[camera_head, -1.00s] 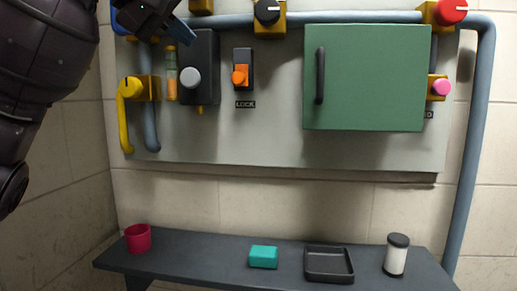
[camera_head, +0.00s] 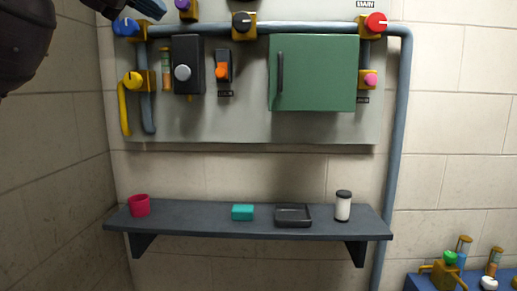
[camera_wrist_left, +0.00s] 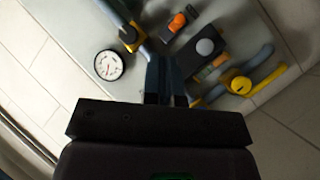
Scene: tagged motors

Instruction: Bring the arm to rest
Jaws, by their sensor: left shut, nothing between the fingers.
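My left arm (camera_head: 25,40) comes in at the upper left in the head view. My left gripper (camera_head: 148,8) is at the top edge there, partly cut off, above the blue knob at the panel's upper left corner. In the left wrist view the gripper's two fingers (camera_wrist_left: 166,82) are close together with nothing held. They point toward the wall panel and overlap part of it in the picture. My right gripper is not in view.
The panel (camera_head: 225,130) carries a green door (camera_head: 314,72), a yellow valve (camera_head: 133,80), several knobs and an orange switch (camera_head: 222,71). A gauge (camera_wrist_left: 109,65) shows in the wrist view. A shelf (camera_head: 180,217) below holds a red cup, teal block, tray and jar. A blue surface (camera_head: 415,284) stands lower right.

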